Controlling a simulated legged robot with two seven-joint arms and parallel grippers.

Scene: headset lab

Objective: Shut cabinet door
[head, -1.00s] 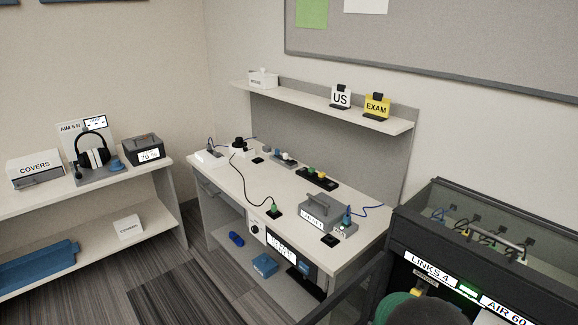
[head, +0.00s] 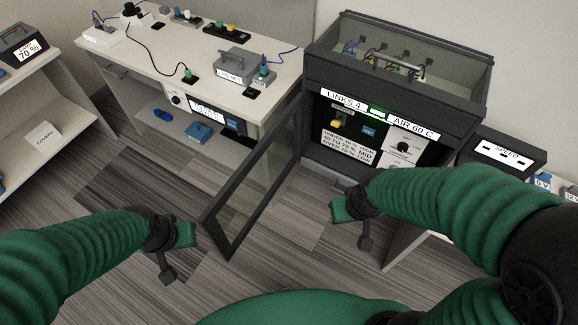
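The dark cabinet (head: 395,88) stands at the upper right in the head view. Its glazed, dark-framed door (head: 262,180) is swung wide open toward me and to the left, so the lit interior shows. My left gripper (head: 178,256) is to the left of the door's free edge, apart from it, with its fingers spread and empty. My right gripper (head: 352,228) is to the right of the door, in front of the cabinet's lower part, also spread and empty. Neither gripper visibly touches the door.
A workbench (head: 150,55) with plugs, cables and a grey-handled box (head: 238,62) stands left of the cabinet. A shelf unit (head: 50,100) is at the far left. A side stand with a SPEED panel (head: 503,152) is at the right.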

